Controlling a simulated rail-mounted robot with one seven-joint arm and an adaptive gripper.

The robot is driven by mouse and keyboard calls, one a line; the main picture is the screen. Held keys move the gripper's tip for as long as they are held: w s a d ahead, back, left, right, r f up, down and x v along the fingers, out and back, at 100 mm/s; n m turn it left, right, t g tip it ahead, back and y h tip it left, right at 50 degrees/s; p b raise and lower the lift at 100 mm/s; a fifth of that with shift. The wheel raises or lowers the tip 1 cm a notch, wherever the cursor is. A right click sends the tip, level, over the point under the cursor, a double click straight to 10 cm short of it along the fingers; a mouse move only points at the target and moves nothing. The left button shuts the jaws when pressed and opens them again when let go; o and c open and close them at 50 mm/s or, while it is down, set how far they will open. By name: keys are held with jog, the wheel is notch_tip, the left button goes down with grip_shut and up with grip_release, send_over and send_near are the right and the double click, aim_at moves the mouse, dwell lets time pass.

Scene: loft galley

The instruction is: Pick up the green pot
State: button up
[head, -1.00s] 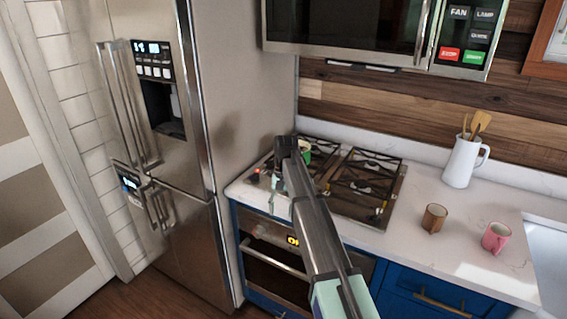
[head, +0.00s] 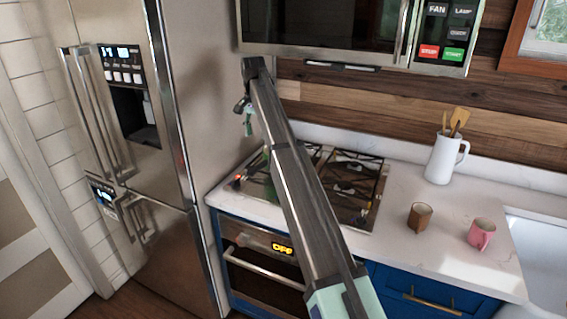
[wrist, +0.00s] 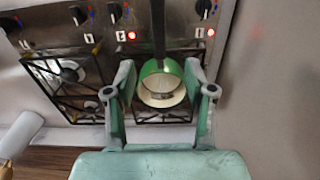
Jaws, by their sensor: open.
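The green pot (wrist: 150,68) shows in the wrist view between my two fingers in the picture, with a pale inside and a dark handle pointing toward the stove knobs. It sits over a burner grate of the stove. In the head view my arm hides most or all of it. My gripper (wrist: 160,92) is open, with one finger to each side of the pot in the wrist view. In the head view my gripper (head: 246,122) hangs well above the stove's left side. I see no contact with the pot.
The stove (head: 352,190) has black grates, and red lights glow by its knobs. The fridge (head: 190,150) stands close on the left, and the microwave (head: 320,25) hangs above. A brown cup (head: 420,217), pink mug (head: 481,234) and white jug (head: 442,160) stand on the right counter.

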aim_at(259, 166)
notch_tip(259, 166, down, 11)
jog(key=p, duration=0.3)
jog(key=shift+s+r, duration=0.1)
jog(key=shift+r, duration=0.1)
jog(key=shift+d+f+p, duration=0.15)
jog(key=shift+f+p, duration=1.4)
jog(key=shift+f, duration=1.15)
jog(key=shift+r, duration=0.1)
grip_shut()
